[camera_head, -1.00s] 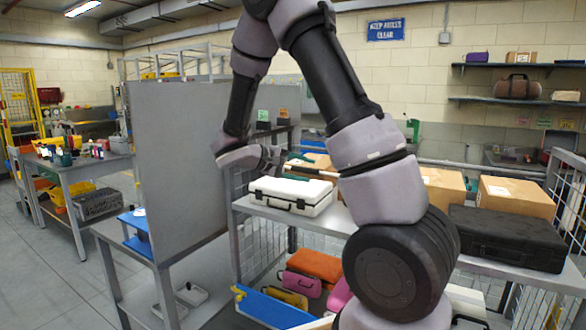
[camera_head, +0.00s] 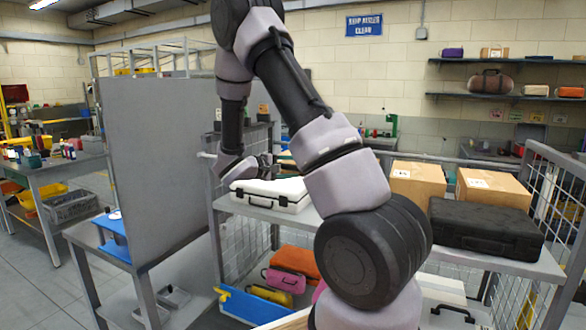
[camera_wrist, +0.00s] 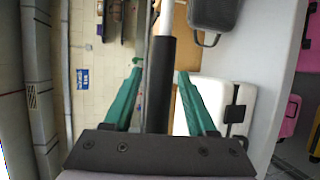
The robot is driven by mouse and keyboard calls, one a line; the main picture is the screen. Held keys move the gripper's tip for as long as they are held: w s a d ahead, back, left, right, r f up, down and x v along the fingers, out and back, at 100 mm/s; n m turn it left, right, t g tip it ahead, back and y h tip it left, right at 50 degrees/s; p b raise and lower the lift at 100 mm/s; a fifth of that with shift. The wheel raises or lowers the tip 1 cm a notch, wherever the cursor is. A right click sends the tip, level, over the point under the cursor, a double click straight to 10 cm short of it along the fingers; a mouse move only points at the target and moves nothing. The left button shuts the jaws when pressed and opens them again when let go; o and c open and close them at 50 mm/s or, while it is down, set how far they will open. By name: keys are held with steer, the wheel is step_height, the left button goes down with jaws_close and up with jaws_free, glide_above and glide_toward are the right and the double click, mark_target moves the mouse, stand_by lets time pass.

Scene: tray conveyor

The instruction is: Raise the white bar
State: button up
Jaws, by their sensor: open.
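In the wrist view a bar with a black sleeve (camera_wrist: 161,85) and a white rod end (camera_wrist: 167,16) lies lengthwise between my gripper's green fingers. My gripper (camera_wrist: 159,73) is open, with one finger on each side of the sleeve and gaps showing on both sides. Whether the bar's near end touches the palm cannot be told. In the head view my gripper (camera_head: 272,162) is small, above the white case on the shelf. There my arm hides most of the bar.
A white case (camera_head: 262,199) lies on the grey shelf top below my gripper. Cardboard boxes (camera_head: 418,180) and a black case (camera_head: 487,224) stand farther right. A tall grey panel (camera_head: 160,150) stands at the left. Coloured cases, such as a pink one (camera_head: 282,281), lie on the lower shelf.

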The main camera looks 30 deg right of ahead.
steer(key=shift+d, duration=0.2)
jaws_close()
stand_by(1.4)
